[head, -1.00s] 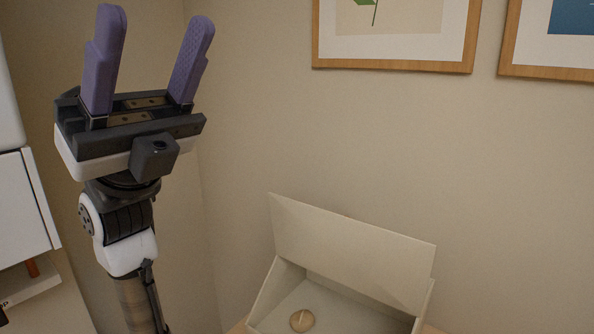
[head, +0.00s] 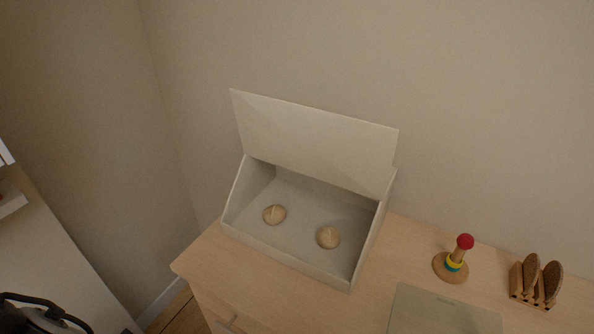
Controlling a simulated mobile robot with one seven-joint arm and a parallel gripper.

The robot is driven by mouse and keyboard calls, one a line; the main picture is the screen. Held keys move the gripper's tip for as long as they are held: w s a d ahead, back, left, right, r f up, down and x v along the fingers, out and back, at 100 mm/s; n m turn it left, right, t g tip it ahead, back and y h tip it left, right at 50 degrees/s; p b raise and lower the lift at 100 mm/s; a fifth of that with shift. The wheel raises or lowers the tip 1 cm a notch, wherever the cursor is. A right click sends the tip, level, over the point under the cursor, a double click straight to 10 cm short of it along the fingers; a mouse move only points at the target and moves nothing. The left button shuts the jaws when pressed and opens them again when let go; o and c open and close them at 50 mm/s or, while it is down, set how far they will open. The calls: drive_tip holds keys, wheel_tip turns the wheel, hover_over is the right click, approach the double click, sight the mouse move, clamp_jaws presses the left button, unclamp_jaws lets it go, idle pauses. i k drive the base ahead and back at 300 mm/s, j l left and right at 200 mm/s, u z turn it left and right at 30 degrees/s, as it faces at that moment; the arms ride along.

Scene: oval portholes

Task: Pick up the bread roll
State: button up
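Two small round tan rolls lie inside an open cream box on a wooden cabinet top. One roll (head: 274,214) is at the left of the box floor, the other roll (head: 328,237) is to its right and nearer the front. I cannot tell whether either differs in kind. The box (head: 290,262) has its lid (head: 312,138) raised at the back. My gripper is not in view now; only a dark part of my body may show at the lower left.
The wooden cabinet top (head: 410,262) also holds a ring-stacking toy with a red ball (head: 456,262), a wooden rack with brown discs (head: 537,283), and a pale green board (head: 440,312). A wall stands close behind. Floor shows at the lower left.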

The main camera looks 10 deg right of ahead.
sight(329, 238)
drive_tip(key=k+j+z, duration=0.1)
drive_tip(key=z, duration=0.3)
drive_tip(key=k+j+z, duration=0.1)
drive_tip(key=z, duration=0.3)
drive_tip(key=k+j+z, duration=0.1)
drive_tip(key=z, duration=0.3)
drive_tip(key=k+u, duration=0.15)
drive_tip(key=u, duration=0.6)
drive_tip(key=i+u, duration=0.25)
drive_tip(key=u, duration=0.15)
